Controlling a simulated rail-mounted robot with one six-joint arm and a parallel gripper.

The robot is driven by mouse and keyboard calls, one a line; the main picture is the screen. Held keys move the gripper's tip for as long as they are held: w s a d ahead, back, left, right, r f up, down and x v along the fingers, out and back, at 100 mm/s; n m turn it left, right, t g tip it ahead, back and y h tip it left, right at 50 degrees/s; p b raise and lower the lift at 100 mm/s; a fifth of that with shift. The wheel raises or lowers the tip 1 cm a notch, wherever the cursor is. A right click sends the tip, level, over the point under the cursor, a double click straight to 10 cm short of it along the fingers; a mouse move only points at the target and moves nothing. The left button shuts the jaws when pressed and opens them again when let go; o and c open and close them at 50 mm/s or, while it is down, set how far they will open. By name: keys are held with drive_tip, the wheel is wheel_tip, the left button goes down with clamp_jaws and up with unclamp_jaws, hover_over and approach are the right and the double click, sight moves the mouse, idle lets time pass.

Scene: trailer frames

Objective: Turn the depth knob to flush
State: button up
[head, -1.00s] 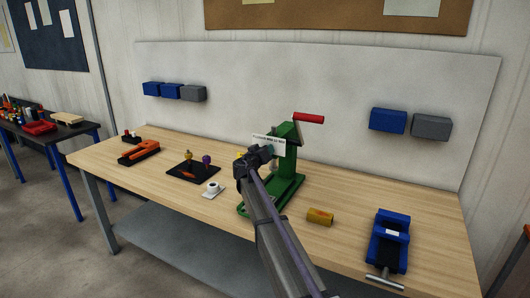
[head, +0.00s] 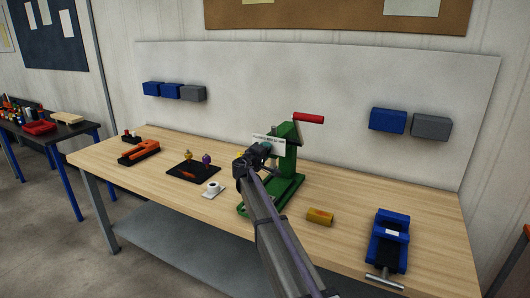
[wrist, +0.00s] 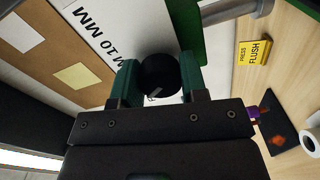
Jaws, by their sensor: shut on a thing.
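The depth knob (wrist: 160,70) is a round black knob in the wrist view, with a short pale pointer mark on its lower side. My gripper (wrist: 159,78) is shut on it, one teal finger on each side. Near the mark, a letter like F shows, the rest hidden by the knob and gripper. In the head view my gripper (head: 257,156) is at the front of the green press (head: 288,165), just below the label plate (head: 267,139); the knob is hidden there.
The press has a red lever handle (head: 308,118). A yellow "PRESS FLUSH" block (wrist: 254,52) shows in the wrist view.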

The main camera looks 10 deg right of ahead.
drive_tip(key=shift+n, duration=1.5)
drive_tip(key=o, duration=0.9)
drive_tip(key=v, duration=1)
drive_tip(key=shift+s+a, duration=0.25)
drive_tip(key=shift+s, duration=0.05)
